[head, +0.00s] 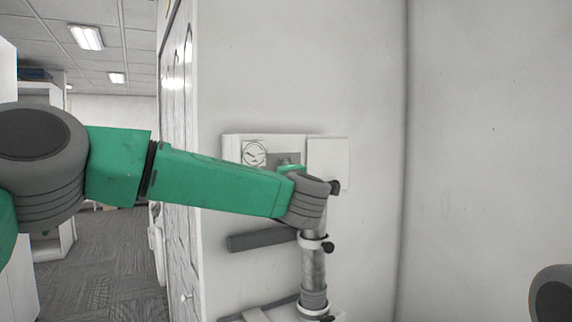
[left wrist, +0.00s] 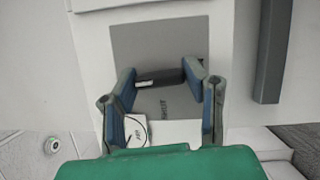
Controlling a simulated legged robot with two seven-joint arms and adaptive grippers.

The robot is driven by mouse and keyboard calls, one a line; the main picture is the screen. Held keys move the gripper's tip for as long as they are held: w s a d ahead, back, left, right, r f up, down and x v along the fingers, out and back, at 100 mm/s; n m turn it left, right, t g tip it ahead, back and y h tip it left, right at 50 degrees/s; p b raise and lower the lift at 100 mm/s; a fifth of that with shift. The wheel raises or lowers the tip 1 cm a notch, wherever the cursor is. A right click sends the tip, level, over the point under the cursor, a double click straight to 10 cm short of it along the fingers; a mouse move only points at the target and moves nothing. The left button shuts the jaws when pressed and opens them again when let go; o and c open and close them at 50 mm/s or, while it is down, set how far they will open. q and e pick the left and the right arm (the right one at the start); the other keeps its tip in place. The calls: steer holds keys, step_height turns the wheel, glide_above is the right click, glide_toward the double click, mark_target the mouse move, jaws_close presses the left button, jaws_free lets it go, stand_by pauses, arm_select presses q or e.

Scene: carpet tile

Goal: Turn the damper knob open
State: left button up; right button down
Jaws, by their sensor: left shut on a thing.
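The damper knob (left wrist: 160,79) is a dark, flat bar on a grey plate (left wrist: 150,45) in the left wrist view. My left gripper (left wrist: 160,74) has its blue-padded fingers shut on the knob, one fingertip at each end. Small lettering and a curved black line show on the plate's pale lower part, too small to read surely. In the head view the grey plate (head: 287,158) shows partly above my green arm. My arm hides the knob and the fingers there. My right gripper is out of view.
A round gauge (head: 254,153) sits beside the plate on the white wall unit. A dark grey bar (head: 262,240) is below; a dark bar (left wrist: 272,50) also shows in the left wrist view. Cabinet doors (head: 180,130) and open carpeted floor (head: 100,270) are at left.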

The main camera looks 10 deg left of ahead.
arm_select(q)
steer(key=shift+d+f+m+g+h+p, duration=0.1)
steer(key=shift+f+m+g+h+p, duration=0.2)
steer(key=shift+m+p, duration=0.45)
steer(key=o, duration=1.1)
steer(key=shift+o, duration=0.2)
steer(key=shift+w, duration=0.1)
steer(key=shift+d, duration=0.1)
